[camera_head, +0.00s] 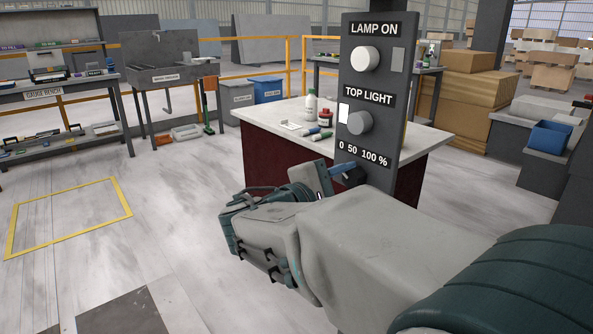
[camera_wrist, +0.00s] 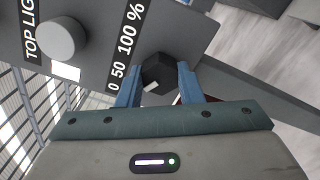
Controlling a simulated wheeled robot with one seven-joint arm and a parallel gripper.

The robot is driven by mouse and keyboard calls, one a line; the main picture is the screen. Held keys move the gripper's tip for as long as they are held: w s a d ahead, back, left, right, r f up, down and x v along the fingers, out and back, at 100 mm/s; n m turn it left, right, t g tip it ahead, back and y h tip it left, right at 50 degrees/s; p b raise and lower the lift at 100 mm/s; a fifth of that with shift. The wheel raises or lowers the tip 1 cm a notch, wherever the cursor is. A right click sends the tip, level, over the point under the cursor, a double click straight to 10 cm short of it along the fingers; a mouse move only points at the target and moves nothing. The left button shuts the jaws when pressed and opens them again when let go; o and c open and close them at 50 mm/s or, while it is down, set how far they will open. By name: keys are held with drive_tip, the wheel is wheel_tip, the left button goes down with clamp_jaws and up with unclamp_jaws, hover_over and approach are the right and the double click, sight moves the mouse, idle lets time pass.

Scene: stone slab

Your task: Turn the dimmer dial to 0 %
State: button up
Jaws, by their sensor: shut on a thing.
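The grey control panel (camera_head: 384,135) has an upper part labelled LAMP ON and a lower part labelled TOP LIGHT. The dimmer dial is a black faceted knob (camera_wrist: 158,70) below the 0 50 100 % scale (camera_wrist: 123,47). Its white pointer mark (camera_wrist: 150,87) is toward the 0 end of the scale; the exact reading is hard to tell. My gripper (camera_wrist: 157,80) has its blue fingers on either side of the dial, shut on it. In the head view the dial (camera_head: 353,178) is partly hidden by a finger.
Just above the scale is a round grey knob (camera_head: 359,123) with a lit white plate (camera_head: 343,114) beside it. A white knob (camera_head: 365,59) sits higher. A white-topped bench (camera_head: 270,116) with bottles stands behind the panel. Open floor (camera_head: 110,265) lies to the left.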

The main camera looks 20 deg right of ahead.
drive_tip(key=shift+n, duration=0.3)
drive_tip(key=o, duration=1)
drive_tip(key=p+v, duration=0.2)
drive_tip(key=v, duration=1.2)
drive_tip(key=shift+d, duration=0.1)
